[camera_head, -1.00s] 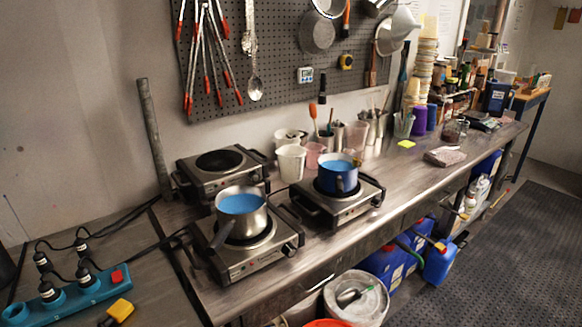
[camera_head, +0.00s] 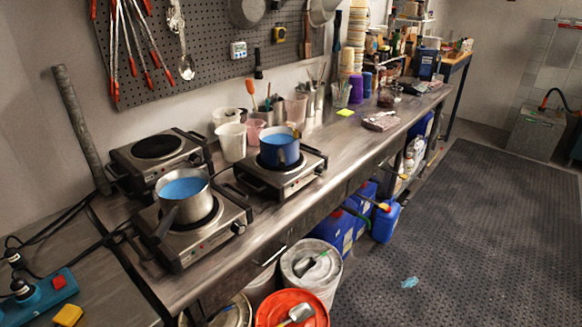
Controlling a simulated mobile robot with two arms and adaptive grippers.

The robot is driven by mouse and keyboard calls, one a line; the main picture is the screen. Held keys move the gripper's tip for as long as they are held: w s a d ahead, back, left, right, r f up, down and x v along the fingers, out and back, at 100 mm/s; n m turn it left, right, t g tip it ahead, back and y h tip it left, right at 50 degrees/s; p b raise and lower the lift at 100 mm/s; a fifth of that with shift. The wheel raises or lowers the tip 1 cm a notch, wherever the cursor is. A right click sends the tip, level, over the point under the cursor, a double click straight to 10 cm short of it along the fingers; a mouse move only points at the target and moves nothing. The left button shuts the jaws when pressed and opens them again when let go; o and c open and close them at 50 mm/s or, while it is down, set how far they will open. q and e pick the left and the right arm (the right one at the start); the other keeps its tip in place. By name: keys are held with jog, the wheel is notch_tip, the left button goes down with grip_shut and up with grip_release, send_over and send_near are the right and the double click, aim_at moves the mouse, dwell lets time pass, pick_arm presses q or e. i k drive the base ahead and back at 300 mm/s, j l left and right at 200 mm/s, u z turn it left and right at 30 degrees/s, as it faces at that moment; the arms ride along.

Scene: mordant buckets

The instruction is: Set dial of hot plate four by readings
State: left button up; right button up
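Three hot plates stand on the metal bench. The back left hot plate (camera_head: 122,153) is bare on top. The front left hot plate (camera_head: 181,249) carries a steel saucepan (camera_head: 183,203) with blue liquid, and its dial (camera_head: 238,228) is on the front right corner. The right hot plate (camera_head: 295,184) carries a blue pot (camera_head: 279,156) with blue liquid; its dial (camera_head: 319,168) is at its front right. I cannot read any number on the plates or the dial settings. Neither of my grippers is in view.
A teal power strip (camera_head: 40,298) with plugs and a yellow object (camera_head: 68,315) lie at the lower left. An orange bucket (camera_head: 291,308) and a lidded white bucket (camera_head: 311,268) stand below the bench edge. The dark floor mat (camera_head: 470,230) is mostly clear.

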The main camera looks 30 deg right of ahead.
aim_at(319, 171)
jog(key=l, duration=0.45)
jog(key=i+l+z, duration=0.1)
jog(key=l, duration=0.4)
jog(key=i+l, duration=0.1)
jog(key=l, duration=0.35)
jog(key=i+l+z, duration=0.1)
jog(key=l, duration=0.4)
